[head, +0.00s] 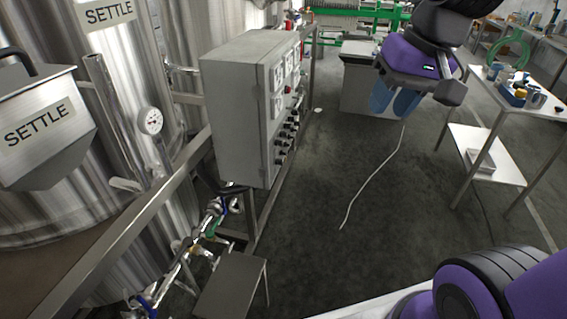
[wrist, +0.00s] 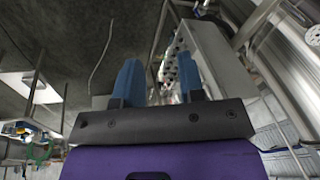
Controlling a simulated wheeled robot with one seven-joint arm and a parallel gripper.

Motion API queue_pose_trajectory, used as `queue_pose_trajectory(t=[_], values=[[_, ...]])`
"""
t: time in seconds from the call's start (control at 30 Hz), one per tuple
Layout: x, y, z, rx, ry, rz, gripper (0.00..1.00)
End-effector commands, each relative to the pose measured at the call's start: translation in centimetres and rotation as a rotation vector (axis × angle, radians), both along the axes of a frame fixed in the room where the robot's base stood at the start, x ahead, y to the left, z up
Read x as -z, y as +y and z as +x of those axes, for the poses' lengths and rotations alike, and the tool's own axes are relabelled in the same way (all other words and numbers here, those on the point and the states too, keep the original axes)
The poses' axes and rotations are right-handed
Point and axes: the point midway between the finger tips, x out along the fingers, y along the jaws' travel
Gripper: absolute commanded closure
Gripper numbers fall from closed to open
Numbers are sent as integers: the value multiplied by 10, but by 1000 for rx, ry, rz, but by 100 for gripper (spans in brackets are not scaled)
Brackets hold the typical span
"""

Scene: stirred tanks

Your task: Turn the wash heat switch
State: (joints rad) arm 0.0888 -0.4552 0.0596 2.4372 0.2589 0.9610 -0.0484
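The grey control box (head: 232,115) stands left of centre in the head view. Its right-facing panel carries a column of black knobs (head: 285,138) and several white meters (head: 285,70). The panel's labels are too small to read, so I cannot tell which knob is the wash heat switch. My gripper (head: 393,103) is to the right of the box, apart from it, with blue fingers spread and nothing between them. In the wrist view my gripper (wrist: 158,82) points toward the far end of the box (wrist: 222,55), whose knobs (wrist: 171,62) show beyond the fingers.
Steel tanks (head: 50,225) marked SETTLE and a metal frame rail (head: 130,230) line the left. Pipes with valves (head: 185,262) and a small metal stool (head: 232,285) are below the box. A table (head: 540,105) stands right. The floor (head: 330,180) between is open except for a pale cable (head: 372,178).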

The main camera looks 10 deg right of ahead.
Motion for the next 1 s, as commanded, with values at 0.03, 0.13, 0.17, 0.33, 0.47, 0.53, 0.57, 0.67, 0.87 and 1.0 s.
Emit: queue_pose_trajectory(t=[0.03, 0.13, 0.17, 0.33, 0.47, 0.53, 0.57, 0.67, 0.87, 1.0], values=[[7, 3, 12, 15, 39, 32, 64], [18, 9, 31, 38, 106, 100, 64], [21, 11, 37, 46, 124, 120, 64], [44, 21, 71, 96, 229, 243, 64], [63, 27, 97, 140, 305, 343, 64], [74, 29, 111, 165, 343, 398, 64], [79, 30, 117, 175, 360, 421, 64], [96, 32, 137, 216, 411, 503, 64], [134, 35, 175, 302, 505, 674, 64], [162, 34, 201, 372, 562, 797, 64]])
